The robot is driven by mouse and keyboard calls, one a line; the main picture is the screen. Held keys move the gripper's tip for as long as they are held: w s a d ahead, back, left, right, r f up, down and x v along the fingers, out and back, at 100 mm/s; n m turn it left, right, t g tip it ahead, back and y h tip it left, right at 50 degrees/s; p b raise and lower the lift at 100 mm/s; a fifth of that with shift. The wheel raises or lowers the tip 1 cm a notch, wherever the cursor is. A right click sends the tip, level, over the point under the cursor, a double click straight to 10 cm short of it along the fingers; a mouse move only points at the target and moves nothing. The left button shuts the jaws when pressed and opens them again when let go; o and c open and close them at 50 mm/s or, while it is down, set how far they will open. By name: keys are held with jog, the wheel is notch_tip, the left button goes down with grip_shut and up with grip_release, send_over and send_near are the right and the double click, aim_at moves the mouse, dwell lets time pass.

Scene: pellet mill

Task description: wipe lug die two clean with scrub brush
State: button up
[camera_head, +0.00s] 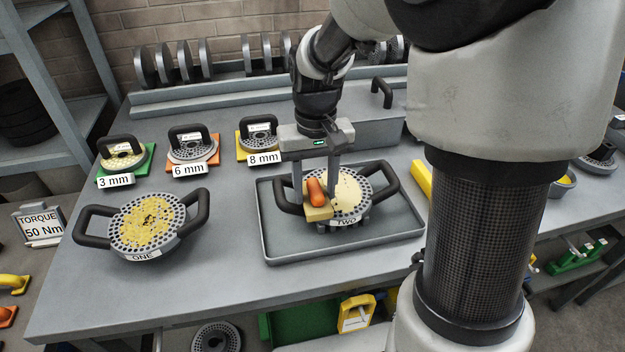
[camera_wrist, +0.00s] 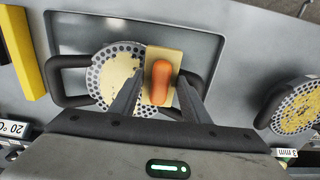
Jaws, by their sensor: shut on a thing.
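Lug die two (camera_head: 346,203) is a round grey perforated plate with two black loop handles and a label "TWO". It lies in a grey tray (camera_head: 283,250), and pale yellow residue covers much of its face. The scrub brush has an orange grip (camera_head: 316,191) and a pale yellow block (camera_head: 318,213). My gripper (camera_head: 317,193) points down over the die and is shut on the brush, fingers on either side of it. In the wrist view, the brush (camera_wrist: 160,82) lies over one side of the die (camera_wrist: 112,75); the die face beneath it is hidden. I cannot tell whether they touch.
Lug die one (camera_head: 146,222), with yellow residue, lies left of the tray. Smaller handled dies on coloured pads, labelled 3 mm (camera_head: 122,158), 6 mm (camera_head: 193,148) and 8 mm (camera_head: 259,140), stand behind. A yellow bar (camera_head: 421,178) lies right of the tray. The bench's front left is clear.

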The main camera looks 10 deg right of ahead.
jog(key=shift+s, duration=0.55)
jog(key=shift+w+p, duration=0.3)
jog(key=shift+w, duration=1.15)
jog(key=shift+w+p, duration=0.6)
jog(key=shift+w, duration=1.65)
